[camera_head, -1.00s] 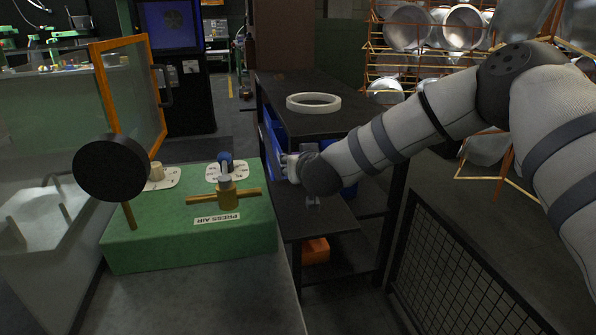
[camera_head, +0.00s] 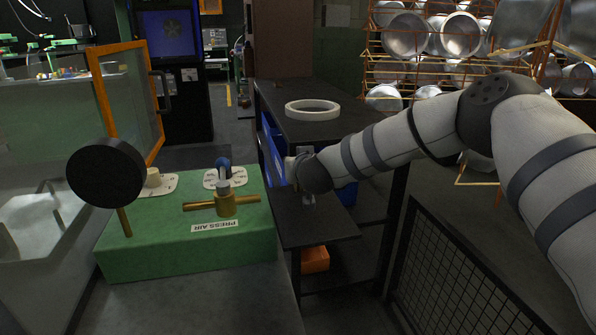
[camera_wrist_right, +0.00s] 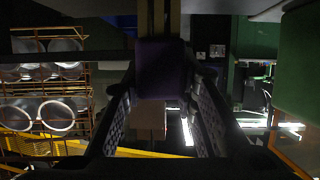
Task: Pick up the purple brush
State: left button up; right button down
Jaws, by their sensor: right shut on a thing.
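The purple brush (camera_wrist_right: 162,68) shows in the right wrist view as a dark purple block with a tan strip above it. My right gripper (camera_wrist_right: 163,88) is shut on it, with a dark finger on each side. In the head view my right arm reaches in from the right, and its gripper (camera_head: 300,172) is by the dark shelf unit, partly hidden behind the wrist. The brush cannot be made out in the head view. My left gripper is not in view.
A green press box (camera_head: 185,245) with a brass-coloured handle stands left of the right gripper. A white ring (camera_head: 312,110) lies on the dark shelf unit's top (camera_head: 345,122). An orange bin (camera_head: 315,260) is low down. Wire racks with metal pots (camera_head: 460,35) stand at the back right.

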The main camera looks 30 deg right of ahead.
notch_tip(320, 180, up, 4)
jog(key=shift+a+r+p, duration=0.1)
jog(key=shift+r+p, duration=0.05)
jog(key=shift+p, duration=0.35)
pick_arm(q)
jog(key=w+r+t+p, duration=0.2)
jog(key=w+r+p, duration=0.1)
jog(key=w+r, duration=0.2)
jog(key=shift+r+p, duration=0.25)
jog(key=shift+p, duration=0.1)
pick_arm(e)
jog(key=w+a+r+v, duration=0.1)
jog(key=v, duration=0.7)
jog(key=a+r+v, duration=0.1)
jog(key=v, duration=0.7)
jog(key=shift+w+r, duration=0.25)
jog(key=shift+w, duration=0.15)
